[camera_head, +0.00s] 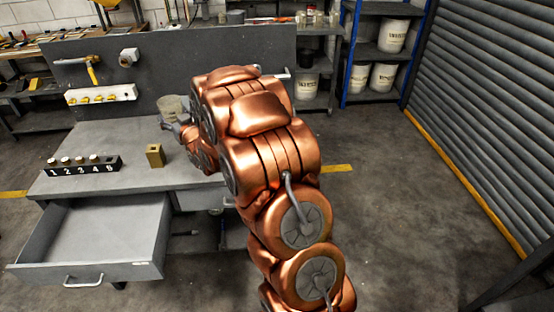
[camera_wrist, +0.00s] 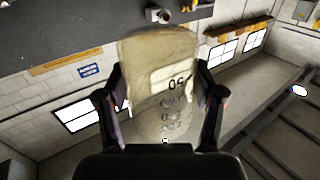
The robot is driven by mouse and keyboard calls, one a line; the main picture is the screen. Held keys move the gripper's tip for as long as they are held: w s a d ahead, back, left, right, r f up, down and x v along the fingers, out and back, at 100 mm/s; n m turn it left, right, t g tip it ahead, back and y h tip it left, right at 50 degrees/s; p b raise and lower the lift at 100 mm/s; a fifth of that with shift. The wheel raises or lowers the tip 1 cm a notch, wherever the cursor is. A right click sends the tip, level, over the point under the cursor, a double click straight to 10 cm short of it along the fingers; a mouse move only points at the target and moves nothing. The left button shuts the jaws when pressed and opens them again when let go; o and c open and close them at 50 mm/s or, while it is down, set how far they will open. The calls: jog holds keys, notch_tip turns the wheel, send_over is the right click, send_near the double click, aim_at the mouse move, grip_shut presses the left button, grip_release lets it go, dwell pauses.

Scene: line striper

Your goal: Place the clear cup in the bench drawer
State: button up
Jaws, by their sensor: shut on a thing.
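The clear cup (camera_head: 172,107) is held above the right part of the grey bench top (camera_head: 130,194), partly hidden by my arm in the head view. In the wrist view the clear cup (camera_wrist: 158,62) is see-through with a yellowish tint, with a pale label and dark marks. My gripper (camera_wrist: 160,92) has a dark finger on each side of the cup and is shut on it. In the head view my gripper (camera_head: 177,125) is small and mostly hidden by my copper arm. The bench drawer (camera_head: 98,226) is pulled open at the lower left, and its visible inside is empty.
A black numbered rack (camera_head: 84,168) with several small pieces and a brass block (camera_head: 155,155) stand on the bench. A grey back panel (camera_head: 180,68) rises behind, with a yellow-handled tool (camera_head: 93,70) and a white strip (camera_head: 100,95). The floor at right is clear.

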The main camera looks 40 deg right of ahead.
jog(key=s+d+f+m+h, duration=0.1)
jog(key=s+d+f, duration=0.6)
jog(key=d, duration=0.2)
jog(key=s+d+f+h, duration=0.1)
jog(key=s+d+f, duration=0.6)
jog(key=d, duration=0.2)
jog(key=s+d+f+m+h, duration=0.1)
jog(key=s+d+f, duration=0.2)
jog(key=s, duration=0.6)
jog(key=s+d+f+m+g+h, duration=0.1)
jog(key=s+d+f, duration=0.2)
jog(key=s, duration=0.6)
jog(key=shift+s+d+f+h+b, duration=0.15)
jog(key=shift+s+f+h+b, duration=0.15)
jog(key=shift+f, duration=0.65)
jog(key=shift+w, duration=0.15)
